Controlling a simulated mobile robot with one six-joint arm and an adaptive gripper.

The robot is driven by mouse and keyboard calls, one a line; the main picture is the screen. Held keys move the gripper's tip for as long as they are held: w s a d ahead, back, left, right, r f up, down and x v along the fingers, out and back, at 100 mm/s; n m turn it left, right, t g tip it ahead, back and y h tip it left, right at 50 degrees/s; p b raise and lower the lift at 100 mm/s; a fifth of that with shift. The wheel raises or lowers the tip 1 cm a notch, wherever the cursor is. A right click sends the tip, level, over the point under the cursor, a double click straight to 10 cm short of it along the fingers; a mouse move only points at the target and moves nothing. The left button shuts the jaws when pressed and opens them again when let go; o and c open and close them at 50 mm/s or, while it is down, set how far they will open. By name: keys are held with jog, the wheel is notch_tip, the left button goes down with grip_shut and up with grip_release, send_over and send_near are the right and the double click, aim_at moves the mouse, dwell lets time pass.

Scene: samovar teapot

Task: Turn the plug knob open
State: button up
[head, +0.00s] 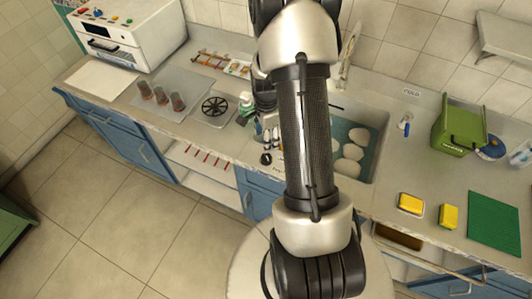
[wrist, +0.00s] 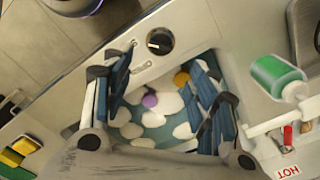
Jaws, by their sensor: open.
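The plug knob (wrist: 160,41) is a round black dial with a pale mark across its face, set in the counter beside the sink rim in the wrist view. It also seems to show in the head view as a small dark disc (head: 266,158) at the counter's front edge. My gripper (wrist: 158,66) is open and empty, its blue-padded fingers spread wide over the sink (wrist: 155,134). The knob lies beyond the fingertips, roughly between them in the picture, and no contact shows. In the head view my arm hides most of the gripper.
A green bottle (wrist: 276,77) and the red hot tap handle (wrist: 287,135) are at the right in the wrist view. Yellow sponges (head: 410,203), a green mat (head: 494,222) and a green bin (head: 459,128) stand on the right counter.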

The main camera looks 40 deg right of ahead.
aim_at(266, 155)
notch_tip(266, 155, down, 10)
jog(key=shift+r+b, duration=0.1)
jog(key=shift+b, duration=0.7)
jog(key=c, duration=1.1)
jog(key=shift+o, duration=0.2)
